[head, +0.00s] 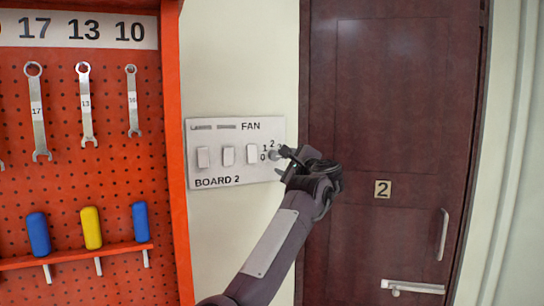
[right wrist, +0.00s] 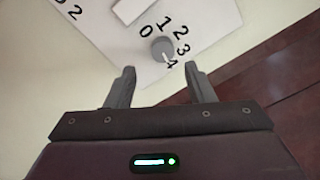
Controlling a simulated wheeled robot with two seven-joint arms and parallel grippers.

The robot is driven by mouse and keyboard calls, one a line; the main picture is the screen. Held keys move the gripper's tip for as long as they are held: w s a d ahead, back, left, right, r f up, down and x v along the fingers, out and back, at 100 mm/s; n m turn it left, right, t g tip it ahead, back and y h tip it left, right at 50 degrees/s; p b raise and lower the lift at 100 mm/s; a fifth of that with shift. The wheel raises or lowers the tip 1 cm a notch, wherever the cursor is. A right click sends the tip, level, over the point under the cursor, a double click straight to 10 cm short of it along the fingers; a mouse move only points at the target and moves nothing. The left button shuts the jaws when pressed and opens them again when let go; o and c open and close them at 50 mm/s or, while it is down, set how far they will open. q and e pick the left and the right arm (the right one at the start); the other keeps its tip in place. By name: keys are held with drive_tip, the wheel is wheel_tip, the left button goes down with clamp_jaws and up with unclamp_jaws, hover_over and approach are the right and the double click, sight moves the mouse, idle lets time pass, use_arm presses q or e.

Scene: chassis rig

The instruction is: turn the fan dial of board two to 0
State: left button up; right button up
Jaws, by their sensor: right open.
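Board two (head: 250,174) is a white wall panel marked FAN and BOARD 2, with three rocker switches and a dial at its right end. The grey fan dial (right wrist: 162,47) shows in the right wrist view, ringed by the numbers 0 to 4. Its pale pointer mark appears to be toward 4. In the head view the dial (head: 273,155) is partly hidden by my gripper. My right gripper (right wrist: 159,70) is open, its two fingertips just short of the dial, one to each side, with nothing between them. In the head view the right gripper (head: 284,161) is at the panel's right edge. My left gripper is not in view.
An orange pegboard (head: 110,175) with hanging wrenches and coloured handles stands left of the panel.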

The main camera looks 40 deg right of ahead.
sight(275, 156)
drive_tip(key=w+p, duration=0.2)
drive_tip(key=w+d+r+p, duration=0.1)
drive_tip(key=w, duration=0.1)
drive_tip(key=shift+d, duration=0.1)
drive_tip(key=shift+w+d+f+p, duration=0.15)
drive_tip(key=shift+w+d, duration=0.05)
drive_tip(key=shift+w, duration=0.25)
drive_tip(key=shift+w+d+f+p, duration=0.1)
drive_tip(key=shift+w+d+p, duration=0.05)
drive_tip(key=shift+w, duration=0.4)
drive_tip(key=c, duration=1)
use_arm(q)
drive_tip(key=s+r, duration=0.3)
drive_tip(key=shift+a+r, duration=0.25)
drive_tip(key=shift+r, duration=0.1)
use_arm(e)
drive_tip(key=shift+f, duration=0.1)
